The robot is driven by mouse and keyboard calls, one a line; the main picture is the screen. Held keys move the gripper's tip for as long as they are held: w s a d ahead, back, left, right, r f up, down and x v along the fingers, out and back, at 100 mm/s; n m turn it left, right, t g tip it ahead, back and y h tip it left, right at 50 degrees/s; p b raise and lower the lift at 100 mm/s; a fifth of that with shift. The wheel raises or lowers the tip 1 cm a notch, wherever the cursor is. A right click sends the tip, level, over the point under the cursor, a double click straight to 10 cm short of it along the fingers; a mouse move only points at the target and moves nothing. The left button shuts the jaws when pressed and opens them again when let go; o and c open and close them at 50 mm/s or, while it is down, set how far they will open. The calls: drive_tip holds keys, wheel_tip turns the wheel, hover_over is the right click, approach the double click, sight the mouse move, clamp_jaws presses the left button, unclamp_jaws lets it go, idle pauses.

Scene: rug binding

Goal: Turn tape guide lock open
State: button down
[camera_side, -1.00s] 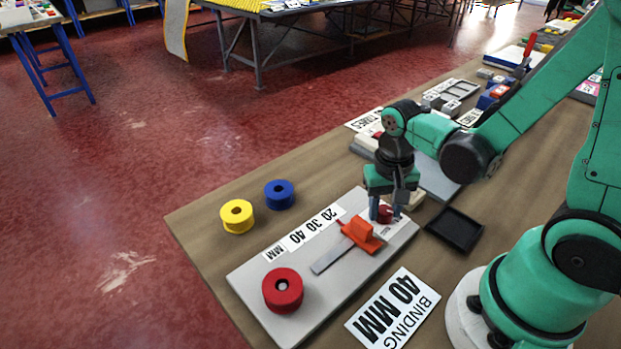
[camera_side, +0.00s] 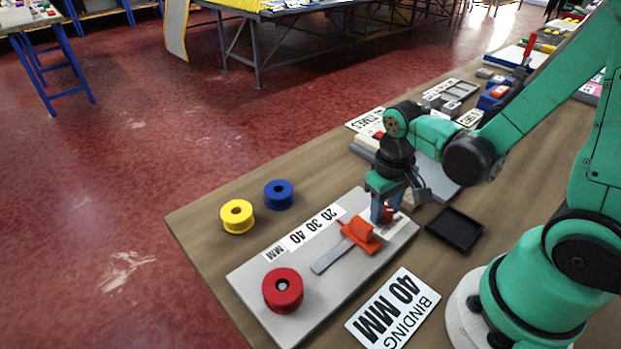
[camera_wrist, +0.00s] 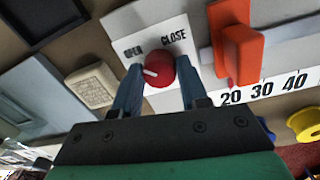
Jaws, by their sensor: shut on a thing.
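The lock knob is red and round with a white pointer mark; it shows in the wrist view (camera_wrist: 162,72) and partly in the side view (camera_side: 388,216). My gripper (camera_wrist: 158,82) is shut on the knob, a blue finger on each side; it also shows in the side view (camera_side: 382,214). The white mark lies on the knob's left side in the wrist view, toward the OPEN word (camera_wrist: 132,52) and away from the CLOSE word (camera_wrist: 174,37). The orange tape guide (camera_side: 361,234) stands beside the knob on the grey board (camera_side: 335,285).
A red tape roll (camera_side: 283,291) sits at the board's near end. Yellow (camera_side: 237,217) and blue (camera_side: 279,195) rolls stand left of the board. A black tray (camera_side: 455,229) lies right of it, and a "BINDING 40 MM" card (camera_side: 393,309) lies in front.

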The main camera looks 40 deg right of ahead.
drive_tip(key=shift+c, duration=2.3)
unclamp_jaws()
drive_tip(key=shift+a+r, duration=0.15)
drive_tip(key=shift+r, duration=2.65)
drive_tip(key=w+a+r+n+t, duration=0.2)
drive_tip(key=w+r+t, duration=0.1)
drive_tip(key=r+t, duration=0.3)
drive_tip(key=shift+a+r+t, duration=0.25)
drive_tip(key=shift+a+t, duration=0.15)
drive_tip(key=shift+t, duration=0.2)
